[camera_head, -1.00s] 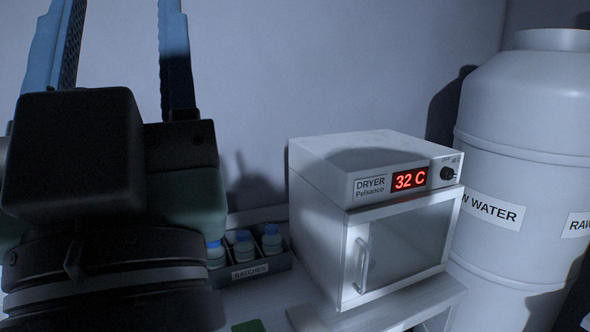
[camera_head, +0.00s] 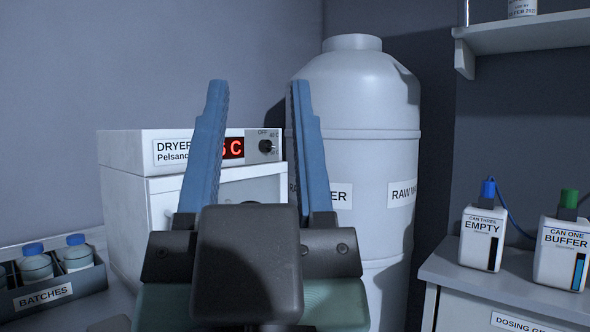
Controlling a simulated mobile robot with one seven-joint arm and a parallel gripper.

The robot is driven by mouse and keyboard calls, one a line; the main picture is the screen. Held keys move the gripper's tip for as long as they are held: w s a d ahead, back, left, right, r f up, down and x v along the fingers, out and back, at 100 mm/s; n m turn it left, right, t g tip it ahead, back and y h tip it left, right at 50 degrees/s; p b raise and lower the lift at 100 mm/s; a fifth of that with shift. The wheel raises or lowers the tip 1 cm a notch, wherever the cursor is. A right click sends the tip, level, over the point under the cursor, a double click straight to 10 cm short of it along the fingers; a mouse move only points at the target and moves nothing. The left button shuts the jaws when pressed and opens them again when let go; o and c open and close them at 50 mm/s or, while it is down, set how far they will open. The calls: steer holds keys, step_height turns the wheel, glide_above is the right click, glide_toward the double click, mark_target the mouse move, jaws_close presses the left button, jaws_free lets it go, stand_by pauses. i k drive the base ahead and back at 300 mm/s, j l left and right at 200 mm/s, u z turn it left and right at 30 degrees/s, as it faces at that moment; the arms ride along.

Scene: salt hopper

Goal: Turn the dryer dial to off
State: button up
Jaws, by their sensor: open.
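The dryer (camera_head: 145,141) is a white box at left centre in the head view. Its dial (camera_head: 266,146) is a small black knob at the right end of the front panel, with "OFF" and temperature marks around it. The red display (camera_head: 233,148) is partly hidden by my gripper's left finger; a digit and "C" show. My gripper (camera_head: 257,100) is open and empty, with two blue fingers pointing up in the picture. The dial shows between the fingers, nearer the right one. I see no contact with it, and the distance in depth is hard to tell.
A white raw water tank (camera_head: 365,105) stands right of the dryer, behind my right finger. A batches tray (camera_head: 60,299) with bottles is at lower left. Can three (camera_head: 478,238) and can one (camera_head: 562,254) stand on a right-hand bench under a shelf (camera_head: 530,33).

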mark_target(264, 145)
steer(key=i+l+z, duration=0.1)
steer(key=i, duration=0.6)
steer(key=i+l+z, duration=0.15)
steer(key=i, duration=0.55)
